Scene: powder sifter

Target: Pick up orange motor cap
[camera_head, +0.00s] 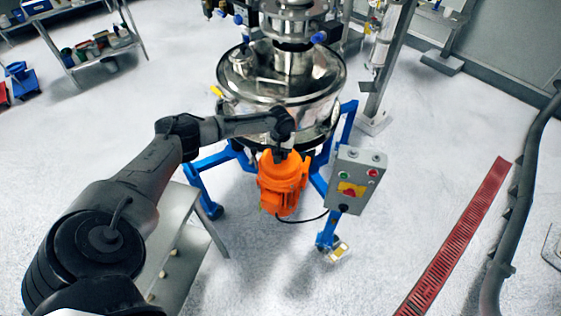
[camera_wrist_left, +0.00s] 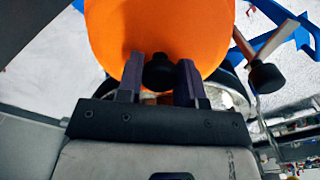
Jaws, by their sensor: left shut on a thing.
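The orange motor cap (camera_head: 283,186) is on the orange motor beneath the steel sifter, in the middle of the head view. Where the cap ends and the motor body begins is hard to tell. In the left wrist view an orange rounded surface (camera_wrist_left: 160,28) fills the top middle. My left gripper (camera_wrist_left: 160,72) is shut on a black knob (camera_wrist_left: 158,73) that sits between its two fingers, against the orange surface. In the head view the left arm reaches from the lower left, and its gripper (camera_head: 282,152) is at the top of the orange part. My right gripper is not in view.
The steel sifter (camera_head: 280,105) stands on a blue frame (camera_head: 207,188) close behind the gripper. A grey control box (camera_head: 356,180) with a cable is right of the motor. A metal table (camera_head: 172,225) lies under my left arm.

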